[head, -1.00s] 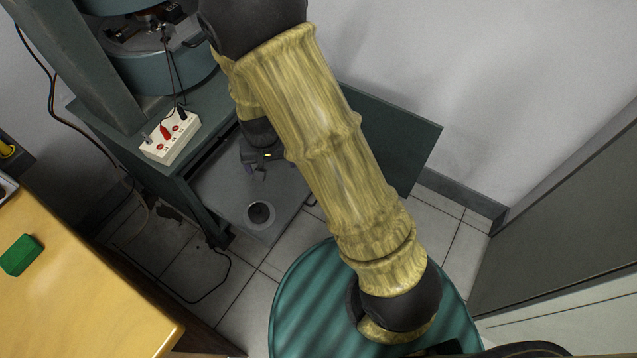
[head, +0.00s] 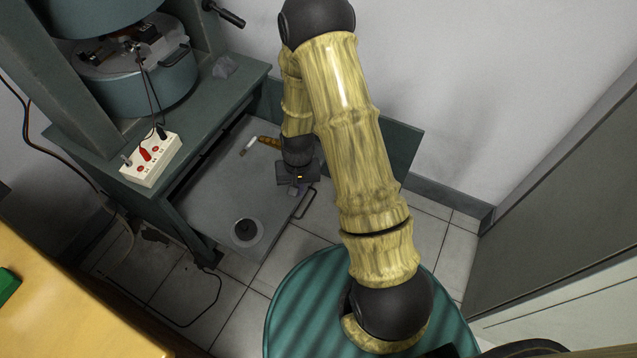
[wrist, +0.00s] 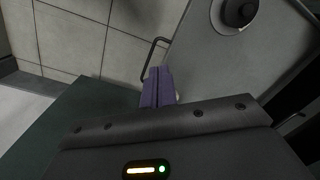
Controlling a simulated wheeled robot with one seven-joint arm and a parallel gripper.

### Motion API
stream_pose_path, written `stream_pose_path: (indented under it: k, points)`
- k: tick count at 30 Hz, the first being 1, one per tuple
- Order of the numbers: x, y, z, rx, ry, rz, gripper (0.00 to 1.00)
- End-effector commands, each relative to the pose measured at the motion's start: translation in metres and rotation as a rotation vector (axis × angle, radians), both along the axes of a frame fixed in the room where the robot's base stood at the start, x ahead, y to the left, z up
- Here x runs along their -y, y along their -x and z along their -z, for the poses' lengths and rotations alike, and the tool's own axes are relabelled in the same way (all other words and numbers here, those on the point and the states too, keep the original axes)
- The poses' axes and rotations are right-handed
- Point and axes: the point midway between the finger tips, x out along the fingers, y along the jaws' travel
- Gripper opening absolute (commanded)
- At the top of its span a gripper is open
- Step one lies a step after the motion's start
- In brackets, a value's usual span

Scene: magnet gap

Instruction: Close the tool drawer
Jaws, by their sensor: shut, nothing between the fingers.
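The tool drawer (head: 212,207) is a grey, flat drawer pulled out from under the green bench. Its dark bar handle (head: 308,204) is on the front edge. The drawer (wrist: 205,65) and handle (wrist: 148,58) also show in the wrist view. My gripper (head: 296,190) is by the drawer's front edge, close to the handle. In the wrist view its purple fingers (wrist: 157,88) are together and empty, beside the near end of the handle. I cannot tell whether they touch the handle or drawer.
A round black knob-like piece on a pale disc (head: 246,231) and a wooden-handled tool (head: 268,142) lie in the drawer. Tiled floor (head: 290,243) lies in front. A yellow table (head: 70,300) stands at lower left.

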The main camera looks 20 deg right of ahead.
Motion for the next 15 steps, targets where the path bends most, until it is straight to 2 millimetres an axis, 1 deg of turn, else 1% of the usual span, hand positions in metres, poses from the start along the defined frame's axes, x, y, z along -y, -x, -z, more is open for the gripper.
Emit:
stream_pose_path:
  k: [1,6,15]
  points:
    - [0.011,0.003,0.011,-0.014,-0.020,0.025,0.00]
    - [0.036,0.013,0.037,-0.036,-0.097,0.084,0.00]
    - [0.068,0.024,0.071,-0.017,-0.264,0.207,0.00]
